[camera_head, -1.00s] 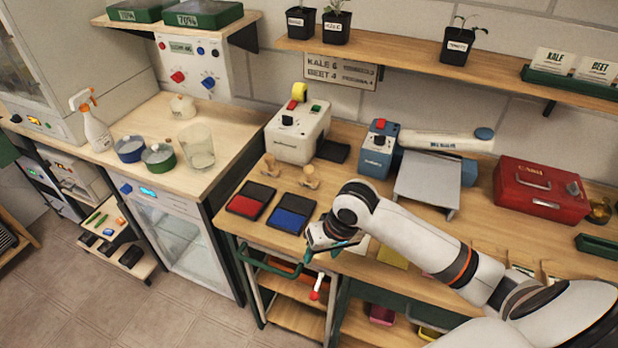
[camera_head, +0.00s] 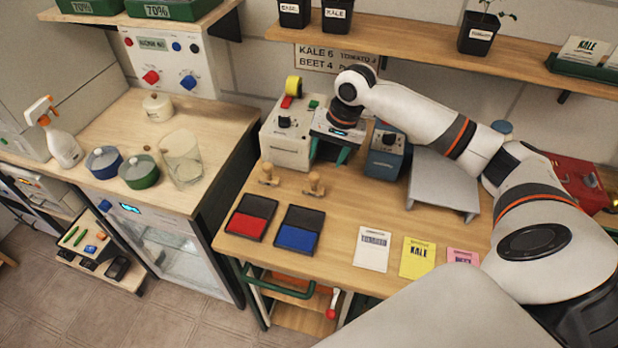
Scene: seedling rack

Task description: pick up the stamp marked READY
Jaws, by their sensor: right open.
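Two wooden-handled stamps stand on the wooden bench behind the ink pads: a left stamp (camera_head: 268,174) and a right stamp (camera_head: 315,184). No marking can be read on either, so I cannot tell which is READY. My right gripper (camera_head: 328,156) is open and empty, its teal fingers pointing down. In the picture it is just above and a little right of the right stamp, apart from it, in front of the white label machine (camera_head: 287,140). My left gripper is not in view.
A red ink pad (camera_head: 250,217) and a blue ink pad (camera_head: 298,230) lie in front of the stamps. White (camera_head: 371,249), yellow (camera_head: 417,258) and pink (camera_head: 462,257) packets lie to the right. A blue machine (camera_head: 385,155) and grey stand (camera_head: 443,183) are close to my right arm.

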